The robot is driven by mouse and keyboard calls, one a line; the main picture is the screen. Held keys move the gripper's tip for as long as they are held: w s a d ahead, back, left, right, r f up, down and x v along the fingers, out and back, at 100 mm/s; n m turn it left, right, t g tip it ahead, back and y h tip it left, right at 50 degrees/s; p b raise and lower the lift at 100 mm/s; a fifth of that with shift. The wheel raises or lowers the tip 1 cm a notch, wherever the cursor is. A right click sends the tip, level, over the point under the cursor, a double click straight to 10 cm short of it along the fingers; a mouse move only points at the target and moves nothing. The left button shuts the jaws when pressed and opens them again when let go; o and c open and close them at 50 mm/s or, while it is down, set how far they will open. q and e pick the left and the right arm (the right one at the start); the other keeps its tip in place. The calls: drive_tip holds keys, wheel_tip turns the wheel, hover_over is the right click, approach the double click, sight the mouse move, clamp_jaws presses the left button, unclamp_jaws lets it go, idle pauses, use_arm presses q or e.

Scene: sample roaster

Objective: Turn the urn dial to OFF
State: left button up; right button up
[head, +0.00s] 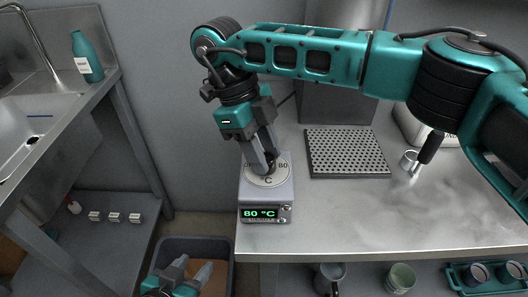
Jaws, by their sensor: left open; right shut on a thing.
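The urn dial (267,179) is a round pale plate on top of a small grey control box at the left front of the steel counter. Its markings are partly hidden by my gripper; "80" shows at its right and "C" at its front. The box's green display (260,213) reads 80 °C. My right gripper (267,166) points down from above and is shut on the dial's knob, which its fingers mostly hide. My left gripper (190,270) is open and empty, low at the bottom edge, left of the counter and over the dark bin.
A perforated dark tray (347,153) lies right of the dial box. A dark bin (207,247) sits below the counter's left edge. A teal bottle (87,58) stands by the sink. The counter's front right is clear.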

use_arm(q)
drive_tip(key=shift+w, duration=0.1)
use_arm(e)
drive_tip(key=shift+n, duration=0.6)
use_arm(q)
drive_tip(key=shift+d+r, duration=0.1)
use_arm(e)
drive_tip(key=shift+t, duration=0.3)
use_arm(q)
drive_tip(key=shift+s+f, duration=0.2)
drive_tip(key=shift+f, duration=0.15)
use_arm(e)
drive_tip(key=o, duration=1)
use_arm(q)
drive_tip(key=shift+s+a+r+p, duration=0.15)
drive_tip(key=shift+a+r+p, duration=0.4)
drive_tip(key=shift+p, duration=0.45)
use_arm(e)
drive_tip(key=v, duration=1.2)
drive_tip(key=shift+a+r, duration=0.25)
drive_tip(key=shift+r, duration=0.05)
use_arm(q)
drive_tip(key=shift+d, duration=0.1)
use_arm(e)
drive_tip(key=shift+w, duration=0.1)
